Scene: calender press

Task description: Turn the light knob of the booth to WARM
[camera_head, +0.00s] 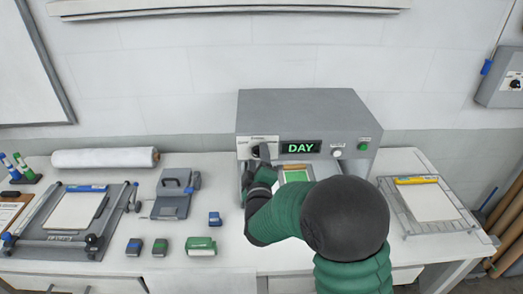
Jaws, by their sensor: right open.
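The booth (305,107) is a grey box at the back of the bench. Its display (300,147) reads DAY in green letters. A pale knob plate (243,147) with a small label is at the left of its front face. My right gripper (262,162) is open at this plate, with its dark fingers in front of the light knob. The knob is mostly hidden, so I cannot tell its pointing direction or whether the fingers touch it. My green and black right arm covers the front right of the booth's opening. My left gripper is out of view.
A white knob (336,154) and a green button (363,147) are on the booth's right side. A grey punch (173,194), a blue block (215,218) and a green box (201,245) lie left. A wire tray (437,222) with paper is right.

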